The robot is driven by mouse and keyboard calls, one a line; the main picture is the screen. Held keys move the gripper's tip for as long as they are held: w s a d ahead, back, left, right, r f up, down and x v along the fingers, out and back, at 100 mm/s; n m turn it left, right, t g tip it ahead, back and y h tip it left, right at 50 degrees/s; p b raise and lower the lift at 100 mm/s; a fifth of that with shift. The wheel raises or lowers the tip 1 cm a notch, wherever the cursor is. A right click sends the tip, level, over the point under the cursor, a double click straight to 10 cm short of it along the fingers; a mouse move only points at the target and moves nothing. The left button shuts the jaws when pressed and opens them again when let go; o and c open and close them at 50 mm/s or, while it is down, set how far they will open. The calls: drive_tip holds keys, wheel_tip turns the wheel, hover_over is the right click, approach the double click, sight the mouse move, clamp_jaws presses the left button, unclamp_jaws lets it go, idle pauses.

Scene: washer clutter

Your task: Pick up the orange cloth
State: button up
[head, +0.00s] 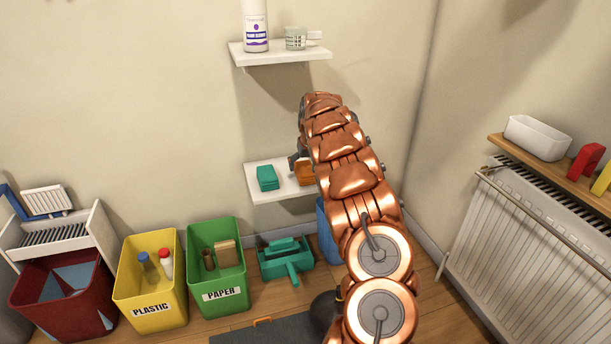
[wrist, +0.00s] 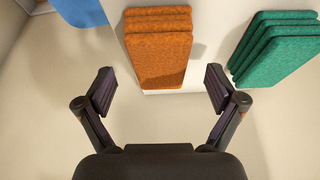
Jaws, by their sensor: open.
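The orange cloth (wrist: 160,50) is a folded, layered stack on the lower white shelf (head: 256,184). In the wrist view it lies at the top middle, a little beyond my fingertips and between their lines. In the head view only a small part of the orange cloth (head: 304,174) shows, with my arm hiding the rest. My gripper (wrist: 160,90) is open and empty, with one finger to each side and the cloth apart from both. In the head view my gripper (head: 298,160) is mostly hidden behind the arm.
A folded green cloth (head: 267,178) lies left of the orange one and also shows in the wrist view (wrist: 278,48). An upper shelf (head: 280,53) holds a bottle (head: 256,25) and a cup (head: 295,38). Bins stand below left; a radiator (head: 510,240) is at right.

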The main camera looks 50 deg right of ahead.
sight(306, 168)
drive_tip(key=b+x, duration=0.1)
drive_tip(key=x, duration=0.2)
drive_tip(key=shift+w+f, duration=0.1)
drive_tip(key=shift+f, duration=0.05)
drive_tip(key=shift+f, duration=0.25)
idle(0.7)
drive_tip(key=shift+c, duration=0.3)
drive_tip(key=c, duration=1.2)
